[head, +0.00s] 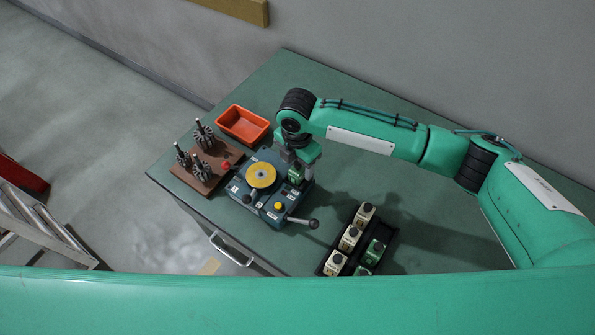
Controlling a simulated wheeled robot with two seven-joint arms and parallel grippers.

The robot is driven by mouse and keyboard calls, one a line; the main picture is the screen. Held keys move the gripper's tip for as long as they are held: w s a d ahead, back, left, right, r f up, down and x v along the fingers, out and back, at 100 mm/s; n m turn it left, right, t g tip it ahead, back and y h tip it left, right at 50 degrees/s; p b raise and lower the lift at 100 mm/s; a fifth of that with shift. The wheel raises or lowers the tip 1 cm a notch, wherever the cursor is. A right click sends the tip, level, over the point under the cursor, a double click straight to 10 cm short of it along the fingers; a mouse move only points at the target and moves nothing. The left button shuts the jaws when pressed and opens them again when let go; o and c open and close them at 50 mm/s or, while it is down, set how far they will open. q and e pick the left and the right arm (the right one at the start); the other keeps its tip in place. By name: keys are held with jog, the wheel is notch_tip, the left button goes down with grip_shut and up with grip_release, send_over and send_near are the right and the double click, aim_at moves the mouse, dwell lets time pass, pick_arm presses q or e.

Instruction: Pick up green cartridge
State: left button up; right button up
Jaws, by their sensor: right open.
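A green cartridge (295,174) sits at the right side of the blue winding machine (262,203), directly under my right gripper (296,165). The gripper points down and is open; its fingers are small and partly hidden, so I cannot tell whether they touch the cartridge. Another green cartridge (375,249) stands in the black tray (386,236), to the right and nearer. One more green one (362,270) shows at the tray's near end, partly cut off by my own body. My left gripper is not in view.
The machine has a yellow disc (261,175) and a lever with a dark knob (313,224). Cream cartridges (350,237) fill the tray's left row. An orange bin (243,125) and a brown rack with armatures (205,171) stand left. The green table's (290,75) back is clear.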

notch_tip(320, 180, down, 2)
jog(key=shift+f, duration=0.2)
jog(key=c, duration=1.2)
jog(key=shift+r, duration=0.1)
notch_tip(320, 180, up, 20)
jog(key=b, duration=0.3)
jog(key=shift+b, duration=0.35)
grip_shut()
